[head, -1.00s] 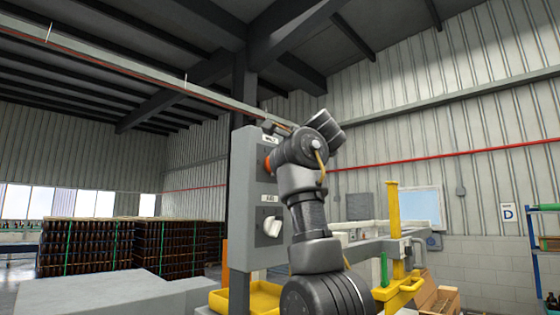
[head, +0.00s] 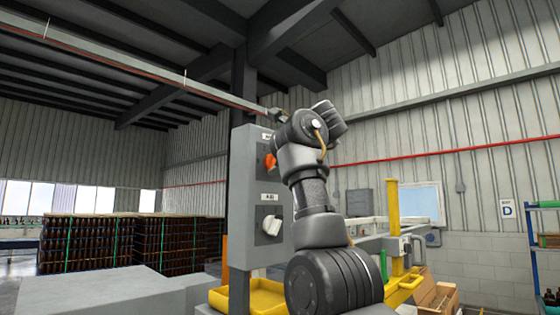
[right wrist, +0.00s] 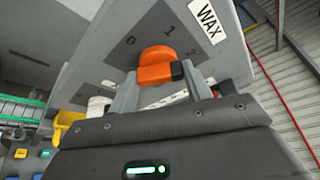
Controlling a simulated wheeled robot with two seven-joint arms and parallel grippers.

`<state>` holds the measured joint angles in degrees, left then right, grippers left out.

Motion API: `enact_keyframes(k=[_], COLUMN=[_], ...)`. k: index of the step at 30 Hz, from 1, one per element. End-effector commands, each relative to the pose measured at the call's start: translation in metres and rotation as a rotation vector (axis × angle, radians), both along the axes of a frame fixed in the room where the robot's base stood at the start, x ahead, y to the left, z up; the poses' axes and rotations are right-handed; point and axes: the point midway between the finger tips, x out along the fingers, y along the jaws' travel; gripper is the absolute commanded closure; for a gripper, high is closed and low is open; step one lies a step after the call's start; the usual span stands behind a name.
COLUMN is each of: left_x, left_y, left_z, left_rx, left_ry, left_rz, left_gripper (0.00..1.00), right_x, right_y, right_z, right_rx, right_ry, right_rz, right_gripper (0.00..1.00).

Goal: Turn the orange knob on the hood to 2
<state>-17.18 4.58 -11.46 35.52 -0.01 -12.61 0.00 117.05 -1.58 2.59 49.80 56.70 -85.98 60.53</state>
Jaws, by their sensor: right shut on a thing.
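The orange knob (head: 270,160) is on the upper part of a grey panel (head: 243,200), partly covered by my right arm in the head view. In the right wrist view the orange knob (right wrist: 158,66) sits between the two fingers of my right gripper (right wrist: 160,84), which is shut on it. My left gripper is not in view.
A white knob (head: 270,225) sits lower on the same panel. A yellow tray (head: 252,296) is beneath the panel. A yellow post (head: 394,230) and grey rails stand to the right. Stacked crates of bottles (head: 85,245) are farther back at left.

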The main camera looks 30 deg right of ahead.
Motion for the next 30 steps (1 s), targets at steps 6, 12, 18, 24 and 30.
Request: enact_keyframes(k=[6, 12, 18, 24, 30], left_x=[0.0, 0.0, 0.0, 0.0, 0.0], left_y=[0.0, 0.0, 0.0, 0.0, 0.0], left_z=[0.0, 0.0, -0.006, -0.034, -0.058], left_rx=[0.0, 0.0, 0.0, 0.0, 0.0], left_ry=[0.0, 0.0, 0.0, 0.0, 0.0], left_rz=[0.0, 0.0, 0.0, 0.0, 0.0], left_gripper=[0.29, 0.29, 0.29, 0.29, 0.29], right_x=[0.0, 0.0, -0.005, -0.038, -0.077], right_y=[0.0, 0.0, 0.0, 0.0, 0.0], right_z=[0.0, 0.0, -0.001, 0.001, 0.009], right_rx=[0.0, -0.001, -0.002, -0.002, -0.001], right_ry=[0.0, 0.0, -0.001, -0.004, -0.003], right_rz=[0.0, 0.0, 0.001, -0.001, 0.0], right_gripper=[0.34, 0.29, 0.29, 0.29, 0.29])
